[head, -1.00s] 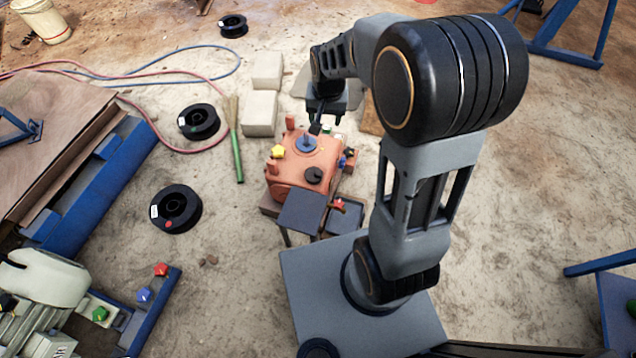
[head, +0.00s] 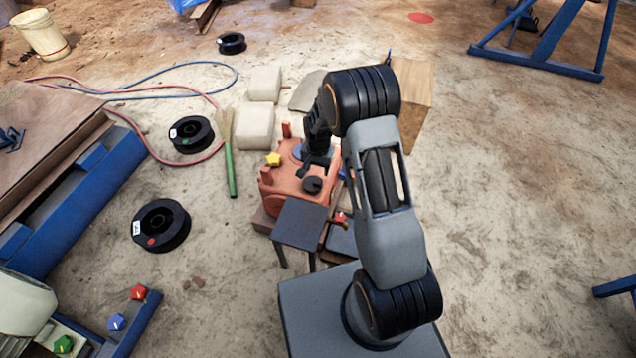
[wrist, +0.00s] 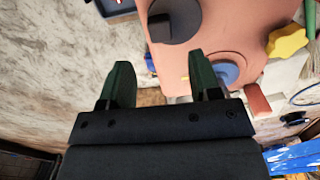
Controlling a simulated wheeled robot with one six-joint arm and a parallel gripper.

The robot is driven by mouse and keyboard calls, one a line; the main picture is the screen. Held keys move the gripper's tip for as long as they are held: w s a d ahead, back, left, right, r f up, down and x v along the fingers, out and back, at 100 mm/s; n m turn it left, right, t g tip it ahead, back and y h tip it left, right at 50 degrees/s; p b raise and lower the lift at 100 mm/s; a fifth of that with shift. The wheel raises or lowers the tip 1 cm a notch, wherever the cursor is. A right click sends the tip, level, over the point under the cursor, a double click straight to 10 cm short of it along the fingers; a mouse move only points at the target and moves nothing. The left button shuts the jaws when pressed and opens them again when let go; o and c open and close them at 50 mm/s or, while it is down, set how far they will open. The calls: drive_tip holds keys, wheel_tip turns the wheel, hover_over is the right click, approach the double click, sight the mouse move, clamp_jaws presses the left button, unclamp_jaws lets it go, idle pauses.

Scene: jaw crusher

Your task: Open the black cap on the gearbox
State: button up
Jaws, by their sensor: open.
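The black cap (head: 312,185) is a round knob with a raised bar on the gearbox top. It also shows at the top of the wrist view (wrist: 175,22), beyond my fingertips and apart from them. My gripper (head: 314,170) is above the gearbox, close to the black cap.
A yellow knob (head: 273,160) and a blue round cap (wrist: 228,73) are also on the gearbox. A dark small table (head: 299,222) stands in front of it. Pale blocks (head: 255,127), a green-handled brush (head: 230,165) and black spools (head: 161,226) lie left.

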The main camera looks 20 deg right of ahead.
sight(318, 181)
wheel_tip(318, 181, down, 7)
drive_tip(key=shift+f+b, duration=0.15)
drive_tip(key=shift+b, duration=0.9)
clamp_jaws()
